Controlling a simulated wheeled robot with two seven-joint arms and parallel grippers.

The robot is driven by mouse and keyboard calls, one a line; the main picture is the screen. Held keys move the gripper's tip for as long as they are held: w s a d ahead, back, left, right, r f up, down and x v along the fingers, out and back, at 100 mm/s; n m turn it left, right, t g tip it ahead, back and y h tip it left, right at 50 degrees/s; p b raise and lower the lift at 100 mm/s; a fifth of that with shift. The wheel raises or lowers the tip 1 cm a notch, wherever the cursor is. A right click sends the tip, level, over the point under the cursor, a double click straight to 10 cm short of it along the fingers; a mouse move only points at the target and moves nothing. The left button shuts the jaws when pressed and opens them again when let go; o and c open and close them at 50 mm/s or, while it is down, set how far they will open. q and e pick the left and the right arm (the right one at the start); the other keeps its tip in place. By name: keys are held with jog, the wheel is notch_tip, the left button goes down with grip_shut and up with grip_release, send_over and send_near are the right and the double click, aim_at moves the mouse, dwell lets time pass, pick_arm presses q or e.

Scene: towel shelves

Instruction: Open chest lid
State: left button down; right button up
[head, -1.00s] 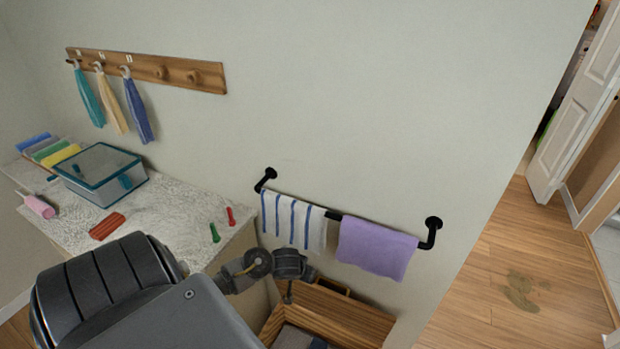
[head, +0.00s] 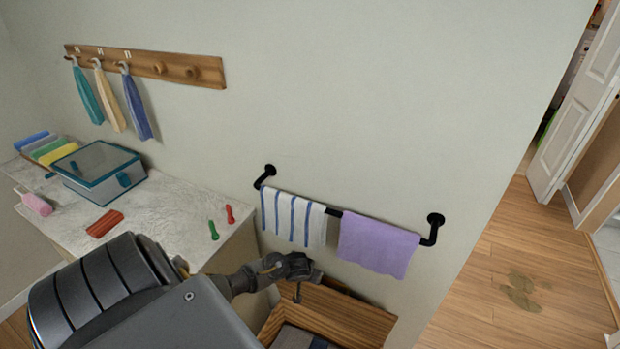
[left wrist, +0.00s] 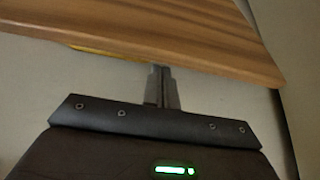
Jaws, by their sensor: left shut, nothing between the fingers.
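The wooden chest (head: 338,314) stands low against the wall under the towel bar, partly cut off by the bottom of the head view. Its inside shows, with folded grey and blue cloth (head: 292,339) in it, so its lid appears at least partly raised. My left gripper (head: 297,293) is shut and empty, pointing down at the chest's back left. In the left wrist view the shut fingers (left wrist: 160,72) are at the edge of a wooden panel (left wrist: 170,28), probably the lid; contact is unclear. A yellowish strip (left wrist: 100,49) shows along that edge. My right gripper is not in view.
A striped towel (head: 293,218) and a purple towel (head: 377,245) hang on a black bar (head: 430,235) just above the chest. A counter (head: 165,205) at left holds a teal-edged glass box (head: 97,192) and small items. Floor at right (head: 480,290) is open.

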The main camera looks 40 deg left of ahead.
pick_arm(q)
jog(key=s+d+f+t+p, duration=0.1)
jog(key=s+d+f+p, duration=0.1)
jog(key=s, duration=0.6)
jog(key=shift+s+d+f, duration=0.15)
jog(key=shift+s+d, duration=0.25)
jog(key=shift+d, duration=0.2)
jog(key=s+d+f+p+v, duration=0.1)
jog(key=p+v, duration=0.8)
jog(key=shift+s+r, duration=0.25)
jog(key=shift+s, duration=0.25)
